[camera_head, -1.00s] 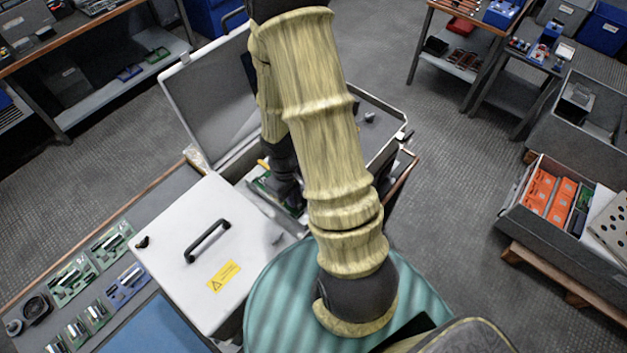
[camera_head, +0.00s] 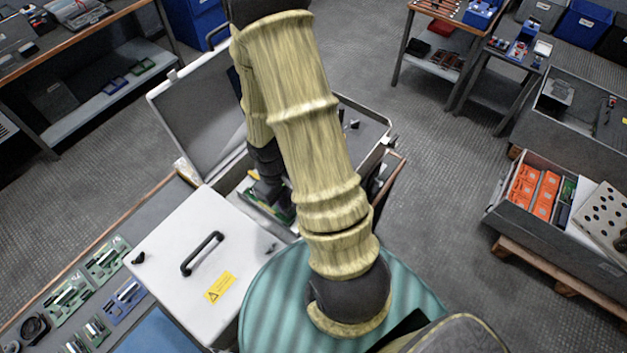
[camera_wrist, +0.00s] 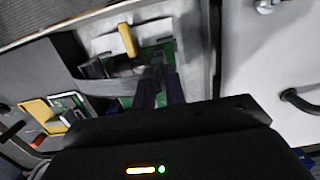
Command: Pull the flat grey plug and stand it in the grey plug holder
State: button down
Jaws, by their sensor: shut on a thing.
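In the wrist view the dark fingers of my gripper (camera_wrist: 157,82) are closed over a green circuit board (camera_wrist: 160,52) in the opened case. They appear shut on the flat grey plug, of which only a little grey shows at the fingertips. Whether the plug is still seated or clear of its socket cannot be told. In the head view my gripper (camera_head: 268,188) is a dark shape over the board (camera_head: 262,205), and my arm hides part of the case. I cannot pick out the grey plug holder in either view.
A yellow part (camera_wrist: 127,38) stands up close beyond my fingers. The case's raised grey lid (camera_head: 205,125) is at the left and a white cover with a black handle (camera_head: 202,253) is in front. Circuit boards (camera_head: 72,298) lie on the bench at the left. Open floor lies to the right.

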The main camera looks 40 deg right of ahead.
jog(key=shift+d, duration=0.1)
jog(key=shift+w+d+p, duration=0.65)
jog(key=shift+d+p, duration=0.35)
jog(key=shift+d, duration=0.9)
jog(key=shift+w+d+p, duration=0.6)
jog(key=shift+d+p, duration=0.35)
jog(key=shift+d, duration=1)
jog(key=shift+w+d+p, duration=0.65)
jog(key=shift+d+p, duration=0.35)
jog(key=shift+d, duration=0.9)
jog(key=shift+f, duration=0.25)
jog(key=shift+f+b, duration=0.3)
jog(key=shift+b, duration=0.15)
jog(key=shift+s+f, duration=0.1)
jog(key=shift+f, duration=0.1)
jog(key=shift+f+b, duration=0.35)
jog(key=shift+b, duration=0.1)
jog(key=shift+f+b, duration=0.55)
jog(key=shift+f, duration=0.2)
